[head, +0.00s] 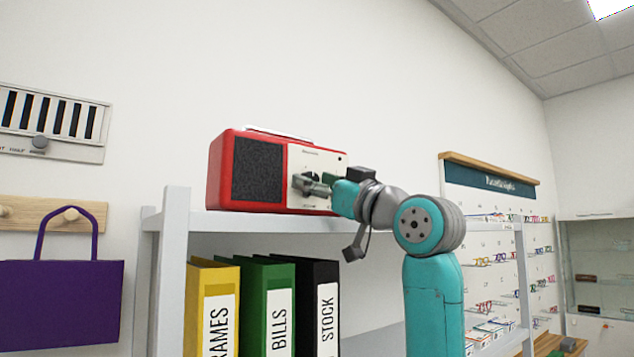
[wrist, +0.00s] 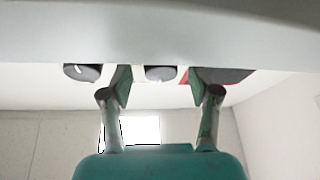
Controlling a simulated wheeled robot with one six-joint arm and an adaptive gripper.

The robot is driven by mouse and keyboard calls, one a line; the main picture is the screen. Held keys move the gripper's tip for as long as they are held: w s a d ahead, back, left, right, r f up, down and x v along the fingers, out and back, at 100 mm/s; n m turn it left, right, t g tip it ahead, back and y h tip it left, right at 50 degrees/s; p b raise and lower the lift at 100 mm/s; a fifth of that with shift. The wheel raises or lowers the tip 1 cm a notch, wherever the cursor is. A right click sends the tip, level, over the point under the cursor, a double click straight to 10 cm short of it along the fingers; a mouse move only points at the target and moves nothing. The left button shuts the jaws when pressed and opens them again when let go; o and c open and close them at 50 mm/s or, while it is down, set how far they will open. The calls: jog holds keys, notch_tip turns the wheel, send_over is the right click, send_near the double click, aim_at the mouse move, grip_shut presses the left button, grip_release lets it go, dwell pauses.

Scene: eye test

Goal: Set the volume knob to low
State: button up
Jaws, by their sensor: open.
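A red radio (head: 217,170) with a dark speaker grille and a cream front panel (head: 325,158) stands on the grey shelf. My gripper (head: 304,184) is in front of that panel and hides part of it. In the wrist view my gripper (wrist: 164,80) is open. A grey knob (wrist: 160,73) shows between its two fingers, with gaps on both sides. A second, dark knob (wrist: 82,72) with a white pointer mark lies left of the fingers. I cannot read the labels, so which one is the volume knob is unclear.
The shelf (head: 245,222) has binders below: yellow (head: 205,275), green (head: 258,275) and black (head: 318,272). A wall vent with a slider (head: 40,142) and a purple bag (head: 62,300) on a peg rail are at left. An eyeglasses display (head: 490,185) is at right.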

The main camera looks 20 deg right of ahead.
jog(key=c, duration=1.2)
jog(key=shift+o, duration=0.2)
jog(key=shift+m+h, duration=0.3)
jog(key=shift+m, duration=0.2)
jog(key=m+h, duration=0.1)
jog(key=m, duration=0.2)
jog(key=m+t+h, duration=0.1)
jog(key=m+h, duration=0.1)
jog(key=m, duration=0.2)
jog(key=shift+a+t, duration=0.15)
jog(key=shift+t, duration=0.15)
jog(key=m+h, duration=0.2)
jog(key=m, duration=0.2)
jog(key=m+h, duration=0.3)
jog(key=m, duration=0.1)
jog(key=shift+m, duration=0.6)
